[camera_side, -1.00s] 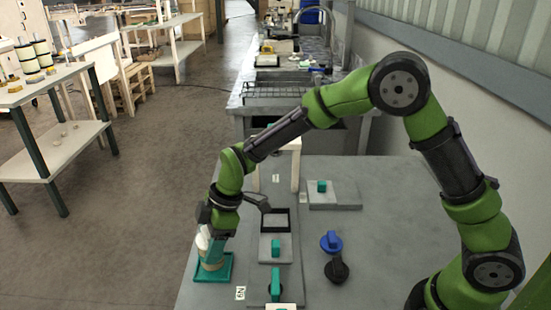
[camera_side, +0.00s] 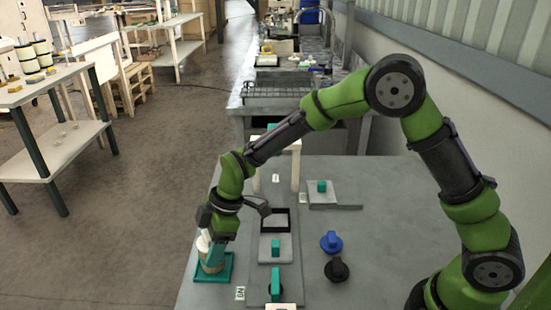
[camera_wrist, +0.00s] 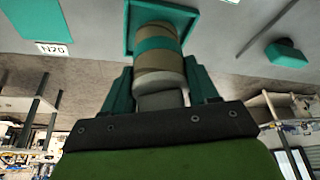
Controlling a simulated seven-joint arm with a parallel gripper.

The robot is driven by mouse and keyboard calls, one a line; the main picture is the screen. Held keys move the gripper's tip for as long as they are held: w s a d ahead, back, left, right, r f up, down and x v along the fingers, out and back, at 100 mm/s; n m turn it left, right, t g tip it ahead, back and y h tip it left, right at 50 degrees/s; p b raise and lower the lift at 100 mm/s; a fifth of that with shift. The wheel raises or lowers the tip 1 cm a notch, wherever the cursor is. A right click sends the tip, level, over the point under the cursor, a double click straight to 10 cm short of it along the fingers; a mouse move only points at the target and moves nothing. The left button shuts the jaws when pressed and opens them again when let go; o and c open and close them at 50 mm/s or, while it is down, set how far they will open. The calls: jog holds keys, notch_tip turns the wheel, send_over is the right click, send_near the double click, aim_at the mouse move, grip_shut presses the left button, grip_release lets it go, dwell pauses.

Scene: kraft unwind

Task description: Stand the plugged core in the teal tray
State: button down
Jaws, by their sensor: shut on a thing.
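The plugged core (camera_side: 211,264) is a brown kraft roll with a teal band and a pale end. It is at the teal tray (camera_side: 229,270) at the table's left edge and looks roughly upright. My gripper (camera_side: 212,245) is above the tray with its teal fingers around the core's upper end. In the wrist view my gripper (camera_wrist: 158,84) has a finger on each side of the pale end of the core (camera_wrist: 157,62), with the teal tray (camera_wrist: 128,30) behind its far end. I cannot tell whether the core's base touches the tray floor.
A teal-handled block (camera_side: 276,249) and an upright teal handle (camera_side: 275,284) stand right of the tray. A black-framed opening (camera_side: 276,220) lies behind them. Blue (camera_side: 331,241) and black (camera_side: 337,270) knobbed pieces are further right. A number tag (camera_side: 240,293) lies in front.

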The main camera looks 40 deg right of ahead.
jog(key=shift+f, duration=0.5)
dwell(0.4)
grip_release()
jog(key=shift+r, duration=0.1)
jog(key=shift+r, duration=3.9)
